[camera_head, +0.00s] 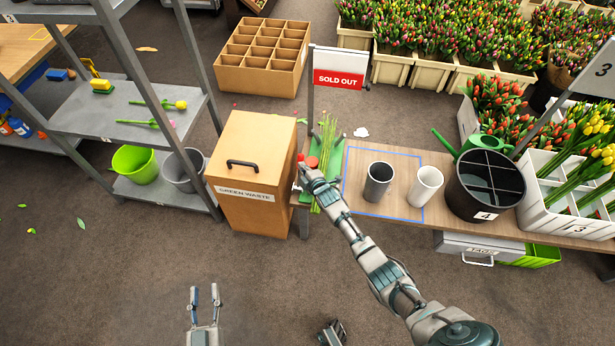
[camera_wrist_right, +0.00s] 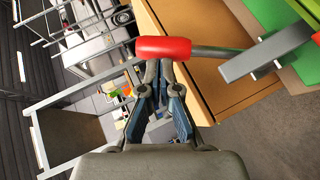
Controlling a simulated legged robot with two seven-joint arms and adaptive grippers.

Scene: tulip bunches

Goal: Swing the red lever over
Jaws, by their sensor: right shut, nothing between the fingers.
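The red lever shows in the right wrist view as a red grip (camera_wrist_right: 163,49) on a grey rod running right toward a grey and green fixture (camera_wrist_right: 268,50). In the head view the lever's red end (camera_head: 300,158) is small, beside the green fixture (camera_head: 320,186) at the bench's left end. My right gripper (camera_head: 304,172) is shut and empty. Its fingertips in the wrist view (camera_wrist_right: 160,66) are right at the red grip, overlapping its lower edge; contact cannot be told. My left gripper (camera_head: 204,292) is open and empty, low in the head view, far from the lever.
The wooden green waste bin (camera_head: 251,172) stands close left of the lever. Green stems (camera_head: 327,140) lie on the fixture. A dark cup (camera_head: 378,182), a white cup (camera_head: 425,187) and a black bucket (camera_head: 484,200) stand to the right. The floor in front is mostly clear.

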